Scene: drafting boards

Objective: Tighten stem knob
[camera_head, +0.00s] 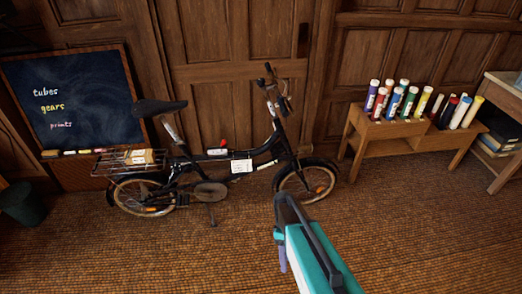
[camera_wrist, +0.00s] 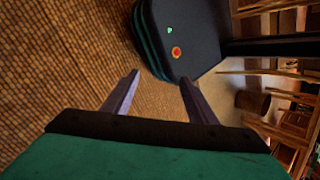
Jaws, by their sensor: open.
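A black folding bicycle (camera_head: 232,165) stands on the woven floor in front of the panelled wall in the head view. Its handlebar and stem (camera_head: 276,103) rise at the right end, above the front wheel. The stem knob is too small to make out there. My gripper shows in the wrist view (camera_wrist: 160,80) with its two grey fingers apart and nothing between them. In the head view my teal arm end is in front of and below the front wheel, apart from the bicycle. The bicycle does not show clearly in the wrist view.
A wooden bench (camera_head: 384,131) with several coloured tubes stands right of the bicycle. A chalkboard (camera_head: 75,97) stands behind it at left, and a dark bin (camera_head: 22,203) is at the far left. A table (camera_head: 500,92) is at the right edge. The front floor is clear.

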